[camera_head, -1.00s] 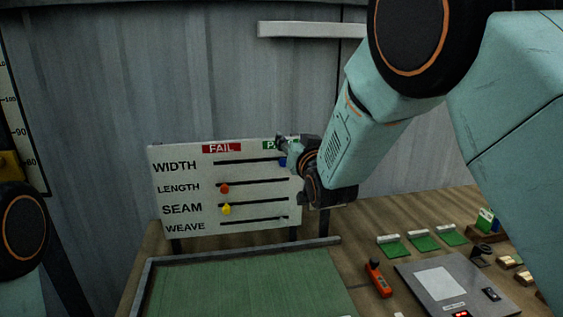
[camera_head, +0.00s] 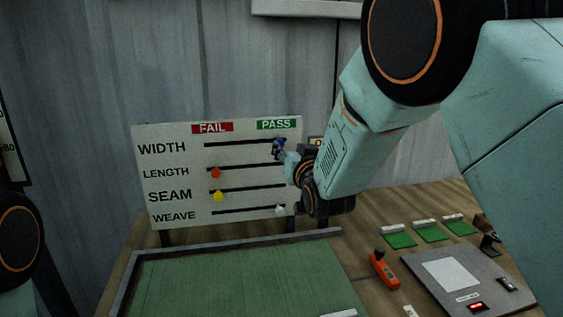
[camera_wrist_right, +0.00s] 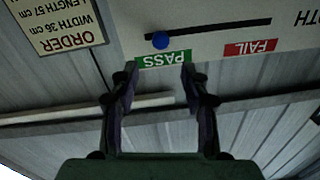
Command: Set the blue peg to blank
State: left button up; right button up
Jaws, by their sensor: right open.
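The blue peg (camera_head: 280,142) sits in the WIDTH slot of the white board (camera_head: 180,130), at the slot's right end under the green PASS label (camera_head: 276,125). My right gripper (camera_head: 281,153) is open at the peg, its fingertips just in front of the board and partly covering the peg. In the right wrist view, which is upside down, the blue peg (camera_wrist_right: 160,40) lies beyond the gap between the open fingertips (camera_wrist_right: 159,72), with nothing held. The red FAIL label (camera_head: 212,128) is over the slots' left end. No marking reading blank shows. My left gripper is out of view.
Below, the orange-red peg (camera_head: 215,172) and yellow peg (camera_head: 217,196) sit at left; the white peg (camera_head: 280,209) is at right. A green-topped tray (camera_head: 230,275), an orange tool (camera_head: 382,270) and a grey plate device (camera_head: 455,275) lie in front. An order card (camera_wrist_right: 58,22) hangs beside the board.

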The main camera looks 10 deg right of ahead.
jog(key=w+f, duration=0.1)
jog(key=w, duration=0.6)
jog(key=shift+w+a+f, duration=0.3)
jog(key=shift+w+f, duration=0.05)
jog(key=shift+w, duration=0.05)
jog(key=shift+s+r, duration=0.25)
jog(key=shift+s, duration=0.05)
jog(key=c, duration=0.5)
jog(key=shift+f, duration=0.1)
grip_shut()
